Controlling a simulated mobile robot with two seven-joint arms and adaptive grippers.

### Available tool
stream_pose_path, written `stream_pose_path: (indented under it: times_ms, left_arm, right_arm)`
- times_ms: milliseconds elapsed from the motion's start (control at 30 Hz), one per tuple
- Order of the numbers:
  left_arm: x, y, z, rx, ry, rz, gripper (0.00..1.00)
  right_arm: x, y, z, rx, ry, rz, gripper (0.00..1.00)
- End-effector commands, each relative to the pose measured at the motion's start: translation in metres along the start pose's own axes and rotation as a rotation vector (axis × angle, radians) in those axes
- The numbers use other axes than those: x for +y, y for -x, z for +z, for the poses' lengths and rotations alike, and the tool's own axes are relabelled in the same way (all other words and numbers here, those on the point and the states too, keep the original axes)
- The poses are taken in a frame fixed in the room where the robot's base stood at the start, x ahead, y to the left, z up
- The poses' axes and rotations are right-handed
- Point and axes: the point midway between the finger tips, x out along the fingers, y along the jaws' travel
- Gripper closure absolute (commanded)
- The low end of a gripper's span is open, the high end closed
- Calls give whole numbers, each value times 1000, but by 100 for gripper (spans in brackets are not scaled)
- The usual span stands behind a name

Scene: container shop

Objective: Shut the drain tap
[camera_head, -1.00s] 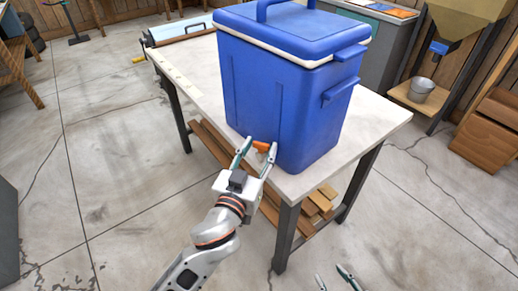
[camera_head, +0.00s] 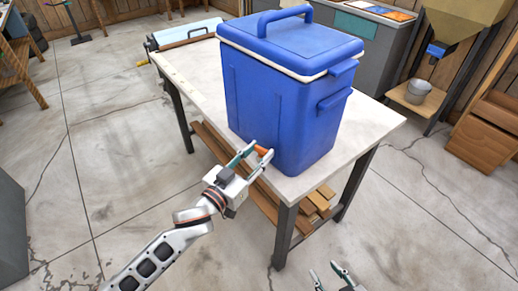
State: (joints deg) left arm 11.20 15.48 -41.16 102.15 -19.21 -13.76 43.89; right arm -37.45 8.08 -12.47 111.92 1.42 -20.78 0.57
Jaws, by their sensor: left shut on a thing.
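A blue cooler (camera_head: 290,100) with a white-rimmed lid stands upright on the pale table. An orange drain tap (camera_head: 261,151) shows low on its near side, close to the table's front edge. My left gripper (camera_head: 258,150) is at the tap with a finger on either side, shut on it. The fingers hide part of the tap, and its exact angle is hard to tell. My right gripper (camera_head: 329,276) shows only its fingertips at the bottom edge, apart from each other, with nothing seen between them.
The table (camera_head: 372,125) has bare top to the right of the cooler. Wooden boards (camera_head: 318,199) lie on its lower shelf. A blue-and-white long object (camera_head: 184,35) lies at the far left end. A metal bucket (camera_head: 418,90) stands on a small shelf at right.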

Motion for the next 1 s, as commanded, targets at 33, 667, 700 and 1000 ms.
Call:
stream_pose_path:
  times_ms: [33, 667, 700, 1000]
  left_arm:
    - [-4, 0, -7, 1, -9, 33, 90]
    - [-4, -1, -2, 4, -1, 262, 90]
    - [-4, -1, -2, 4, -1, 264, 90]
    - [-4, -1, -2, 4, 0, 264, 66]
  right_arm:
    - [2, 6, -9, 2, 2, 1, 60]
    - [11, 16, -44, 33, 8, 14, 60]
    - [11, 16, -44, 33, 8, 14, 60]
    - [11, 15, -39, 23, 8, 13, 60]
